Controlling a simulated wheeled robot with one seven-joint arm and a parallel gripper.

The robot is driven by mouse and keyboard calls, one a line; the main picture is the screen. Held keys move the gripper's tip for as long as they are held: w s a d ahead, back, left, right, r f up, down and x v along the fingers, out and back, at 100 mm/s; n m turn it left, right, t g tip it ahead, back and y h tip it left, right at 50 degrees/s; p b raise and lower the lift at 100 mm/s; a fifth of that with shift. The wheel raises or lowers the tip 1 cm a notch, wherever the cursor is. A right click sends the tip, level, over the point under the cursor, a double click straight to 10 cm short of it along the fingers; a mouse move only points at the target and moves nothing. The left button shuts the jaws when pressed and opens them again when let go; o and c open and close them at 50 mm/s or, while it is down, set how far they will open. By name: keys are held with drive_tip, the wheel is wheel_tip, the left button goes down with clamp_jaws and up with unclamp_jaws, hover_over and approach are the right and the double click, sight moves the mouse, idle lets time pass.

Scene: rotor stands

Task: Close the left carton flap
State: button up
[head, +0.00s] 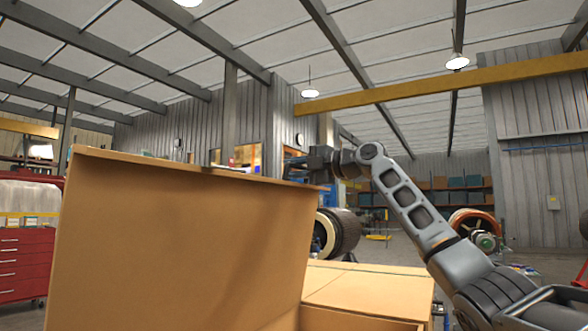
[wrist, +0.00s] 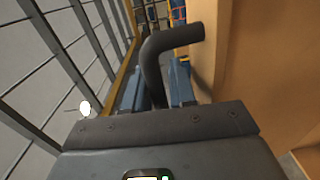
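The left carton flap (head: 180,245) is a large brown cardboard panel standing raised in the head view, filling the lower left. Its top edge slopes down to the right. The carton (head: 365,322) shows at the lower middle. My gripper (head: 292,166) is at the right end of the flap's top edge, pointing left, its tips partly hard to see. In the wrist view, brown cardboard (wrist: 255,60) fills the right side beside my gripper (wrist: 162,88). The two bluish fingers stand apart with no cardboard between them. Contact with the flap cannot be told.
Flat cardboard panels (head: 370,283) lie on the carton's top right of the raised flap. A large cylindrical rotor (head: 338,232) stands behind, and another round machine part (head: 475,228) at right. A red tool cabinet (head: 24,264) stands at far left.

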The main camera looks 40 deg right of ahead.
drive_tip(key=shift+c, duration=0.5)
clamp_jaws()
drive_tip(key=shift+s+f, duration=0.1)
